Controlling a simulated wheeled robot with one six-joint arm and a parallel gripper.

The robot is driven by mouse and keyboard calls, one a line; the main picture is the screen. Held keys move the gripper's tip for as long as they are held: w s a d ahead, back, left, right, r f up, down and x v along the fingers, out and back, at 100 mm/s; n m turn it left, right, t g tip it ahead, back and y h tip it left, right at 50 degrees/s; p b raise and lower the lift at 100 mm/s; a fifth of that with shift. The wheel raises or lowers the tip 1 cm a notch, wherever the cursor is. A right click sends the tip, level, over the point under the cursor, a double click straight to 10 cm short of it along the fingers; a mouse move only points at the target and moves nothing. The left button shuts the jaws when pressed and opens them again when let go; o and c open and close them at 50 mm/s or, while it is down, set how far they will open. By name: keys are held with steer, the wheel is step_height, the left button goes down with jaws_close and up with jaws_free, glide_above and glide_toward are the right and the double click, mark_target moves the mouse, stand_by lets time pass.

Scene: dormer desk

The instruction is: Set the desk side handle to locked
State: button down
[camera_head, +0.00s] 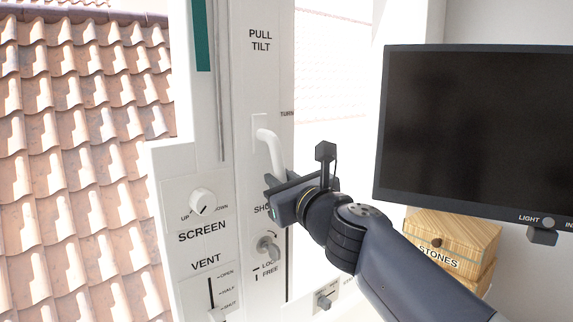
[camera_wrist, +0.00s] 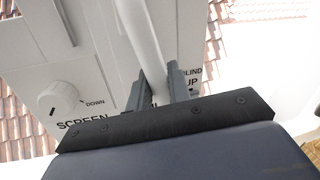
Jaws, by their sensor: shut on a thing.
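A white lever handle (camera_head: 270,148) sits on the white window frame, below the words PULL and TILT. Its grip hangs downward, leaning slightly right. My gripper (camera_head: 276,184) is at its lower end. In the wrist view my gripper (camera_wrist: 154,82) has its two grey fingers on either side of the white handle bar (camera_wrist: 140,36), shut on it. The handle's tip is hidden by the fingers. Part of the lettering beside the handle is covered by the gripper.
Below are a keyed lock (camera_head: 268,247) marked LOCK and FREE, a vent slider (camera_head: 212,294) and a round SCREEN knob (camera_head: 202,201). A dark monitor (camera_head: 475,130) and a wooden STONES box (camera_head: 452,238) stand to the right, close to my arm.

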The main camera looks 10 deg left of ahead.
steer(key=shift+s+a+m+p, duration=0.6)
steer(key=shift+m+p, duration=0.2)
steer(key=shift+m, duration=0.4)
steer(key=shift+f, duration=0.1)
steer(key=c, duration=1.4)
jaws_free()
steer(key=shift+o, duration=0.2)
steer(key=shift+s, duration=0.15)
steer(key=p+v, duration=0.2)
steer(key=v, duration=0.8)
steer(key=shift+s+d+r, duration=0.2)
steer(key=shift+s+d, duration=0.05)
steer(key=shift+s, duration=0.05)
